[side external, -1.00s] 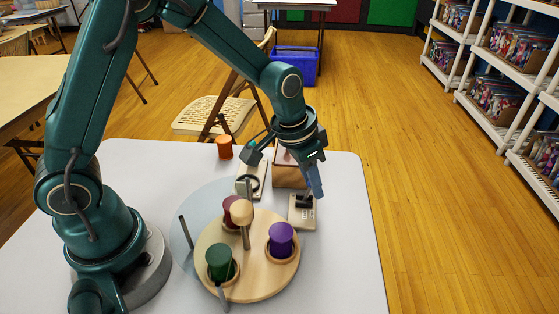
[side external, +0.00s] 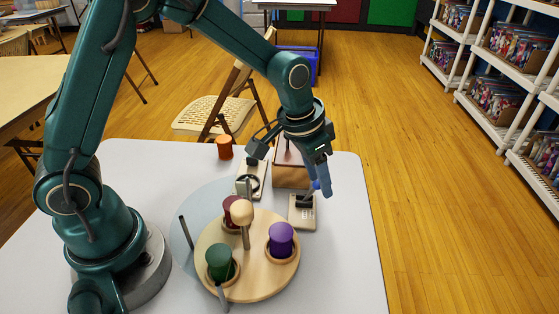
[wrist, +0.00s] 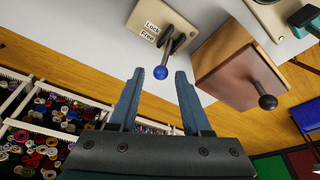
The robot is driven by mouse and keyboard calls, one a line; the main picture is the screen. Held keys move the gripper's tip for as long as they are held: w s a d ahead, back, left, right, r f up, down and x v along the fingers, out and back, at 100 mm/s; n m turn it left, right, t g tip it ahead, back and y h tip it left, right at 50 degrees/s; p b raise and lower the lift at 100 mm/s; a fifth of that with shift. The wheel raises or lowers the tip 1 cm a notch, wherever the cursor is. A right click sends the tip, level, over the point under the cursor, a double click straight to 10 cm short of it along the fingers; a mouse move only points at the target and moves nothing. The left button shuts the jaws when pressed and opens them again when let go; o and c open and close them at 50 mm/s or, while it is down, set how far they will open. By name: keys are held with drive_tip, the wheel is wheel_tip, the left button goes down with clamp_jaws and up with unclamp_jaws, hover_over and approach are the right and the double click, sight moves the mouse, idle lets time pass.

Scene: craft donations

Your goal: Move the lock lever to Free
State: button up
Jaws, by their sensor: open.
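The lock lever has a blue ball knob (wrist: 160,72) on a dark arm. It rises from a beige plate (wrist: 146,14) printed "Lock" and "Free"; I cannot tell which word it points to. In the side view the plate (side external: 302,219) lies near the table's right edge, with the blue knob (side external: 315,185) above it. My gripper (side external: 322,188) is over the plate, close to the knob. In the wrist view my gripper (wrist: 157,75) is open, its two fingers apart with the knob showing between their tips. Contact with the knob is not visible.
A brown box (wrist: 225,60) with a black knob (wrist: 267,102) stands beside the plate. A wooden turntable (side external: 255,282) holds purple, green and dark red pieces. A beige dial plate (side external: 246,169) and an orange spool (side external: 224,148) are farther back. The table's front right is clear.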

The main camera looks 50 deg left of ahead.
sight(317, 182)
drive_tip(key=shift+r, duration=2.95)
drive_tip(key=s+a+r+n, duration=0.1)
drive_tip(key=s, duration=0.5)
drive_tip(key=s+a+r+n+t, duration=0.1)
drive_tip(key=s+a, duration=0.1)
drive_tip(key=s, duration=0.3)
drive_tip(key=s+a+r, duration=0.1)
drive_tip(key=s+a, duration=0.1)
drive_tip(key=s, duration=0.4)
drive_tip(key=shift+s+r+n+y, duration=0.25)
drive_tip(key=shift+s+n+y, duration=0.1)
drive_tip(key=shift+n+y, duration=0.05)
drive_tip(key=shift+s+a+r+t, duration=0.1)
drive_tip(key=shift+s+t, duration=0.15)
drive_tip(key=shift+t, duration=0.15)
drive_tip(key=shift+a+r+t, duration=0.1)
drive_tip(key=shift+r+t, duration=0.2)
drive_tip(key=shift+r, duration=0.1)
